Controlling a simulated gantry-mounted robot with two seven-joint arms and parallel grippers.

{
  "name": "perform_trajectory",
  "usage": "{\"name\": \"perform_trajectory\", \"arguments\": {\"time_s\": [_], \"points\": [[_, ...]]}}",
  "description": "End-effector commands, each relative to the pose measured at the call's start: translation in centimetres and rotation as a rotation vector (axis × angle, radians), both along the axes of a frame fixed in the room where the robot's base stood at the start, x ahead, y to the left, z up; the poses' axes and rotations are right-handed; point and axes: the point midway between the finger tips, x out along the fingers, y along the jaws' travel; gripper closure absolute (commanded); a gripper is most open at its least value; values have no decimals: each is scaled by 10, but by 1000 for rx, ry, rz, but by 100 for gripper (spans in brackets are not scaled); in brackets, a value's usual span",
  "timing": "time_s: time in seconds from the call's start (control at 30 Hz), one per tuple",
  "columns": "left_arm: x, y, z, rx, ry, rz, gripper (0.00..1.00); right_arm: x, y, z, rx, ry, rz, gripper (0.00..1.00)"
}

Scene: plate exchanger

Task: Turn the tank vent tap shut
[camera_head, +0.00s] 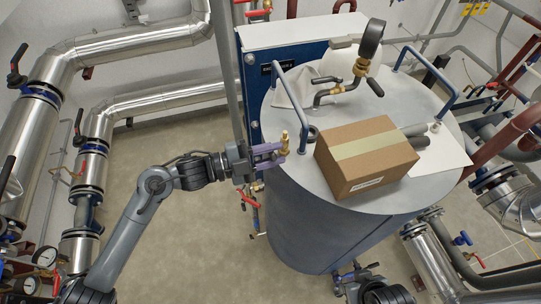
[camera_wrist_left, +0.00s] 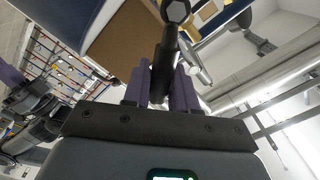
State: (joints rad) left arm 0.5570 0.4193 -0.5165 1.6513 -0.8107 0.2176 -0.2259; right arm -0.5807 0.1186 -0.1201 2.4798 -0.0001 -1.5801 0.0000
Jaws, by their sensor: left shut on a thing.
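The tank vent tap (camera_head: 284,142) is a small brass fitting at the left edge of the tank top. My left gripper (camera_head: 272,154) reaches it from the left with its purple fingers level.
A cardboard box (camera_head: 365,160) sits on the tank top (camera_head: 300,187), right of the tap. A blue handrail (camera_head: 292,100) rises close behind the gripper. A gauge (camera_head: 370,40) stands farther back. Red-handled valves (camera_head: 250,198) are below the gripper. Floor at left is clear.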

Motion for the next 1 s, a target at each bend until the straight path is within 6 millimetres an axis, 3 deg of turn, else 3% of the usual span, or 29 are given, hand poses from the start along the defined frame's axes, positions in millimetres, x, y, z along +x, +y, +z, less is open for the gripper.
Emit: {"name": "perform_trajectory", "arguments": {"time_s": [0.03,0.5,0.7,1.0], "points": [[-2,0,-12,14,-47,-2,100,0,0,-18,1,0,-1,100],[-11,-3,-34,119,-445,0,100,0,1,-94,3,0,-2,100],[-12,-3,-39,149,-556,0,100,0,0,-114,0,0,0,100],[-12,-3,-41,170,-634,1,100,0,-2,-126,-7,0,4,100]]}}
